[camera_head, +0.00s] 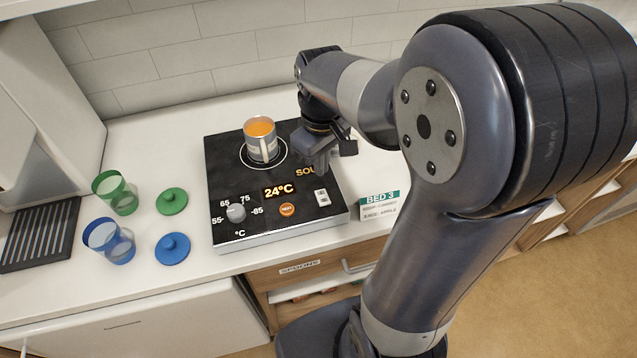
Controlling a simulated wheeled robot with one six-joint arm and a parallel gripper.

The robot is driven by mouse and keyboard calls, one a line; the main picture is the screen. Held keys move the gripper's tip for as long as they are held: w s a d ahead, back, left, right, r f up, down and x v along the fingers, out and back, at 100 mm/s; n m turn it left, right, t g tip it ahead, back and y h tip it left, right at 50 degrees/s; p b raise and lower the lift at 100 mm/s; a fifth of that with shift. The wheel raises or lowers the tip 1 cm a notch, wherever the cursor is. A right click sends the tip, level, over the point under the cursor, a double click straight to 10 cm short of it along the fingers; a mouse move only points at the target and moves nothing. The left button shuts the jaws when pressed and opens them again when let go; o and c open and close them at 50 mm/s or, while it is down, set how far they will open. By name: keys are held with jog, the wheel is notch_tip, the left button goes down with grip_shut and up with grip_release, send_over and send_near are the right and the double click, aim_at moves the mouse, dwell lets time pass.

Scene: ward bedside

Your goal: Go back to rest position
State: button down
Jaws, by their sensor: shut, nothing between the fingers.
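My gripper (318,160) points down over the right side of the black soup warmer (228,175), above its "SOUP" lettering. It is shut with nothing in it. A metal mug (262,149) with orange soup (260,127) stands upright on the ringed plate of the warmer, left of my gripper and apart from it. The warmer's display (279,190) reads 24°C. A grey knob (236,212), an orange button (287,210) and a white switch (322,197) sit toward its front. My arm hides part of the counter at right.
A BED 3 card (381,203) is right of the warmer. A spoons drawer (300,268) is below. A dark rack (38,233) lies far left.

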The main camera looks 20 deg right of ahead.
aim_at(321, 193)
jog(key=shift+f, duration=0.1)
notch_tip(321, 193, down, 7)
jog(key=b, duration=0.6)
jog(key=shift+r, duration=0.2)
jog(key=shift+r+p, duration=3.5)
jog(key=shift+r, duration=0.85)
jog(key=w+r+m+b, duration=0.1)
jog(key=w+m, duration=0.2)
jog(key=w, duration=0.2)
jog(key=shift+w+a+r+m, duration=0.35)
jog(key=shift+r+m, duration=0.05)
jog(key=shift+s+f, duration=0.1)
